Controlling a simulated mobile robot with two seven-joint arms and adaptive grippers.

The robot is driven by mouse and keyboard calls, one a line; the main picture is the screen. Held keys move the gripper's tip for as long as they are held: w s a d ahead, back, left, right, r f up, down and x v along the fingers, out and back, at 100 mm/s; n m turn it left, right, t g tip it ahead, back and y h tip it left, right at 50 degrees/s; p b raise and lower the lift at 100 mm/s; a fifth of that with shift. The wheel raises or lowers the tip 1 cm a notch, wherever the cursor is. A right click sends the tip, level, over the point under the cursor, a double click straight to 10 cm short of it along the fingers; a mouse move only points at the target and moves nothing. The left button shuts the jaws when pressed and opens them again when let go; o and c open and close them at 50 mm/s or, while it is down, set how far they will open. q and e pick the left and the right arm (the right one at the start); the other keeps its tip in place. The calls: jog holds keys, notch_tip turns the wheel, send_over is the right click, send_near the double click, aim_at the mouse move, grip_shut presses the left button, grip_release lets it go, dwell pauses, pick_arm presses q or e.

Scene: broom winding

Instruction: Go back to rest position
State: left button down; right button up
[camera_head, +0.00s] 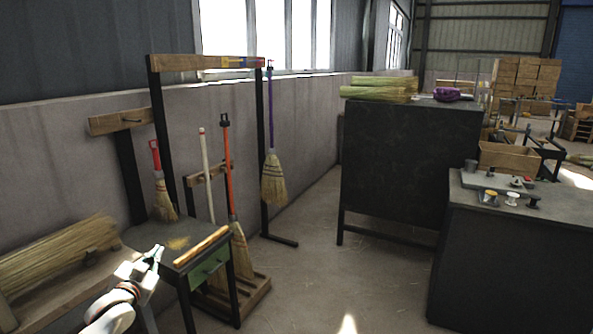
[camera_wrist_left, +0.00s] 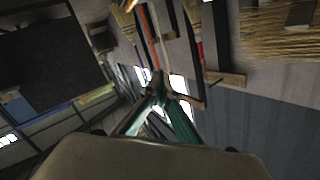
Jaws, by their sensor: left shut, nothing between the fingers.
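My left gripper (camera_head: 152,256) is at the lower left of the head view, in front of the small dark table (camera_head: 150,235) with the green drawer (camera_head: 208,268). In the left wrist view its two greenish fingers (camera_wrist_left: 160,92) come together at the tips, shut and empty. The wrist picture is turned, with brooms and the wall behind the fingers. My right gripper is in neither view.
A broom with a purple handle (camera_head: 271,110) hangs on a black rack. Several brooms stand in a wooden holder (camera_head: 258,288). Straw lies on a bench (camera_head: 55,255) at left. Dark cabinets (camera_head: 405,165) stand at right. The middle floor (camera_head: 330,270) is clear.

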pick_arm(q)
jog(key=s+d+f+g+h, duration=0.1)
jog(key=s+d+f, duration=0.25)
jog(key=f, duration=0.25)
jog(key=s+d+f+g, duration=0.1)
jog(key=s+d+f, duration=0.2)
jog(key=s+f, duration=0.25)
jog(key=s+d+f+g+h, duration=0.1)
jog(key=s+d+f, duration=0.3)
jog(key=s, duration=0.7)
jog(key=s+d+f+g+h, duration=0.1)
jog(key=s+d+f, duration=0.4)
jog(key=s, duration=0.7)
jog(key=s+d+f+g, duration=0.2)
jog(key=s+d+f, duration=0.3)
jog(key=s, duration=0.7)
notch_tip(320, 180, down, 2)
jog(key=shift+s+d+f+n+h, duration=0.15)
jog(key=shift+s+f+n+h, duration=0.15)
jog(key=shift+h, duration=0.1)
